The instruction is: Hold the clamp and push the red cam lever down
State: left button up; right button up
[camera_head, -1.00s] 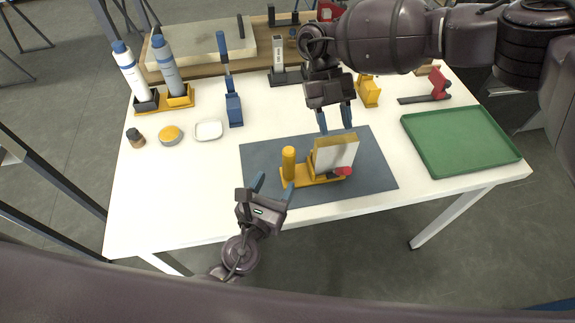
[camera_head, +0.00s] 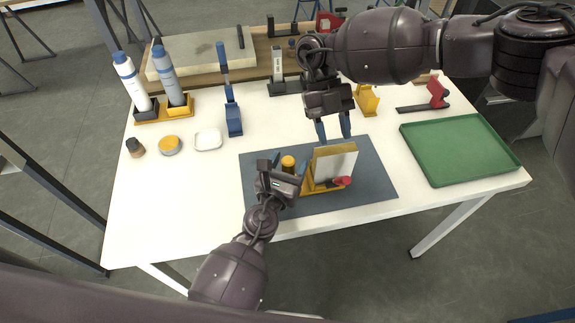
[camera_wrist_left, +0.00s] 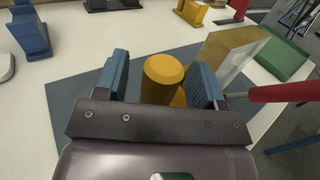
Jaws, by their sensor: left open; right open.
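The yellow clamp (camera_head: 309,191) stands on the dark grey mat, with a round yellow post (camera_head: 288,163) at its left and a wood and white block (camera_head: 336,163) at its right. The red cam lever (camera_head: 342,182) is at the block's front right; its red handle also shows in the left wrist view (camera_wrist_left: 285,92), reaching to the right edge. My left gripper (camera_head: 289,169) is open at the post; in the left wrist view its blue fingers (camera_wrist_left: 160,80) stand either side of the post. My right gripper (camera_head: 333,128) is open, pointing down just behind the block.
The dark grey mat (camera_head: 262,190) lies on the white table near its front edge. A green tray (camera_head: 460,148) is at the right. A blue tool (camera_head: 233,115), a white dish (camera_head: 208,140) and two bottles (camera_head: 168,75) stand to the left and back.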

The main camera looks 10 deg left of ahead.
pick_arm(q)
grip_shut()
pick_arm(e)
jog(key=shift+d, duration=0.1)
jog(key=c, duration=0.3)
jog(key=shift+w+d+r+m+y, duration=0.15)
jog(key=shift+w+d, duration=0.05)
jog(key=shift+d, duration=0.25)
jog(key=shift+w+d+r+m+y, duration=0.15)
jog(key=shift+w+d, duration=0.05)
jog(key=shift+d, duration=0.25)
jog(key=c, duration=0.5)
jog(key=shift+w+d+r+m+y, duration=0.25)
jog(key=shift+d+r+m+y, duration=0.1)
jog(key=shift+r+m, duration=0.15)
jog(key=shift+w+d+r+m+y, duration=0.25)
jog(key=shift+d+r+m+y, duration=0.15)
jog(key=shift+m, duration=0.1)
jog(key=shift+w+r+m+y, duration=0.15)
jog(key=shift+r+m+y, duration=0.15)
jog(key=shift+m, duration=0.4)
jog(key=m, duration=0.3)
jog(key=a+r+m+t+y, duration=0.1)
jog(key=m, duration=0.3)
jog(key=w+r+m+y, duration=0.1)
jog(key=m, duration=0.2)
jog(key=shift+a+r+m+t, duration=0.2)
jog(key=shift+a+m+t, duration=0.15)
jog(key=shift+m+t, duration=0.05)
